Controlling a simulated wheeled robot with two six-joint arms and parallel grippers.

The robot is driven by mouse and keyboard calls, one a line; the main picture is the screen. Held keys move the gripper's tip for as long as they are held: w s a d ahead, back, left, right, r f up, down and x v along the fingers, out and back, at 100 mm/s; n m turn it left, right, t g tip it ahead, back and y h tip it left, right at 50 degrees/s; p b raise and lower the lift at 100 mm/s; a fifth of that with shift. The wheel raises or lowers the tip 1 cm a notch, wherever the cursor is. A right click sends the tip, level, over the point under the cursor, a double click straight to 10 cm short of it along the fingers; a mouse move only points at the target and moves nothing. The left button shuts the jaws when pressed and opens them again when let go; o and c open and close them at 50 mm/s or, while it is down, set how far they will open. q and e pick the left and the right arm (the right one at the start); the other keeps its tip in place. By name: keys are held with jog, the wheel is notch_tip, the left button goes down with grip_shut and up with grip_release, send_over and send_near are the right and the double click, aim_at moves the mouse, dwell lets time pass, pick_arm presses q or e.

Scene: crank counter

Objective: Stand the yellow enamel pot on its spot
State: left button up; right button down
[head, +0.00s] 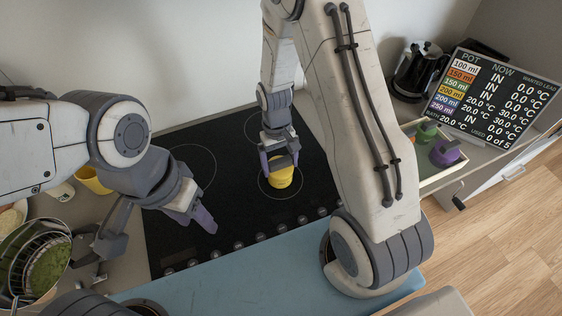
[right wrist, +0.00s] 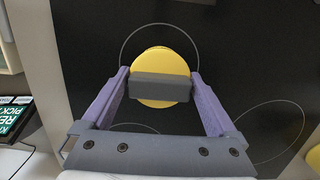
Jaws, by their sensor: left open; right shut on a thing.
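The yellow enamel pot (head: 280,178) is upright at the right front ring of the black cooktop, within the ring's outline. In the right wrist view the pot (right wrist: 160,60) shows from above, with a grey bar handle (right wrist: 160,88) across its top. My right gripper (head: 279,160) is over the pot, its purple fingers (right wrist: 160,92) shut on the ends of that bar. The pot's base is hidden, so I cannot tell whether it touches the glass. My left gripper (head: 199,216) is open and empty over the cooktop's left front part.
Another yellow vessel (head: 92,181) stands left of the cooktop (head: 225,150). A wire basket with green contents (head: 45,268) is at the front left. At right are a tray with green and purple pots (head: 446,151), a kettle (head: 418,70) and a display board (head: 492,98).

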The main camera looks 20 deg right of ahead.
jog(key=shift+f, duration=0.1)
grip_release()
